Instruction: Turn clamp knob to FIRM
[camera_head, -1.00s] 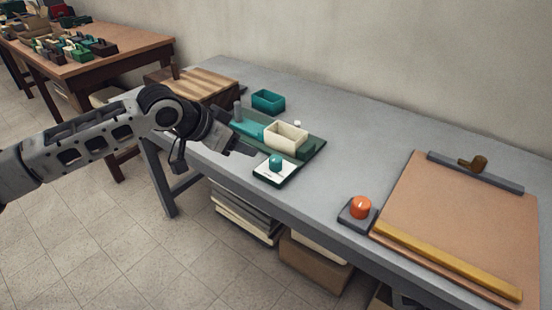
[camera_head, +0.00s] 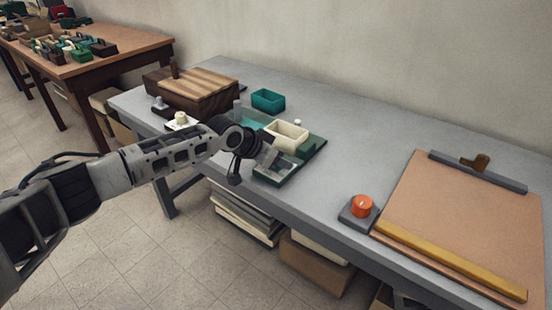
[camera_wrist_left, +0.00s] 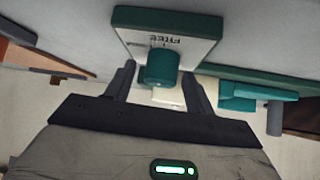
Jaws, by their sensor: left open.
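A teal knob (camera_wrist_left: 162,66) sits on a white plate (camera_wrist_left: 195,46) with dark upside-down lettering, which is too small to read surely. The plate has a dark green edge. My left gripper (camera_wrist_left: 158,76) is open, with one finger on each side of the knob at its near end. I cannot tell whether the fingers touch it. In the head view my left gripper (camera_head: 268,158) hides the knob and covers part of its plate. My right gripper is not in view.
A cream open box (camera_head: 287,135) and a teal box (camera_head: 268,100) stand just behind. A striped wooden box (camera_head: 195,90) and a cream knob (camera_head: 181,118) are at left. An orange knob (camera_head: 361,206) sits beside a tan board (camera_head: 455,225) at right. Grey tabletop between is clear.

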